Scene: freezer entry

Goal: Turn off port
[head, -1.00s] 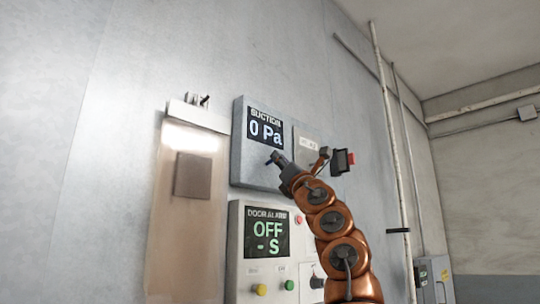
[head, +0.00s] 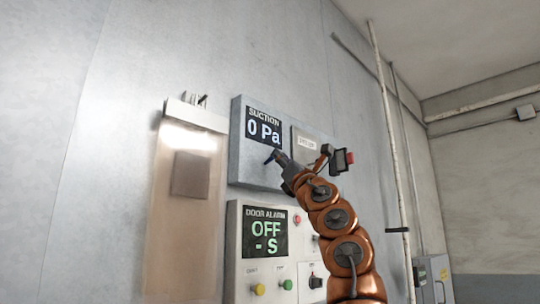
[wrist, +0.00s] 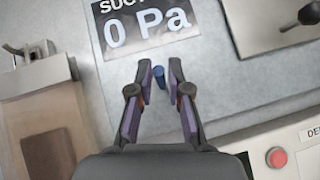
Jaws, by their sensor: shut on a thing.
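The grey suction box (head: 246,160) is on the wall, with a dark display (head: 263,128) reading "SUCTION 0 Pa". The display also shows in the wrist view (wrist: 145,25). A small blue peg-like part (wrist: 158,77) stands out from the box face below the display. I cannot tell from a label whether it is the port. My gripper (wrist: 160,72) has its fingertips around this blue part and is shut on it.
The door alarm panel (head: 238,262) with buttons is just below. A plate with a lever (wrist: 290,22) is to the right. A clipboard-like brown panel (head: 185,230) hangs to the left. Vertical pipes (head: 384,110) run at right.

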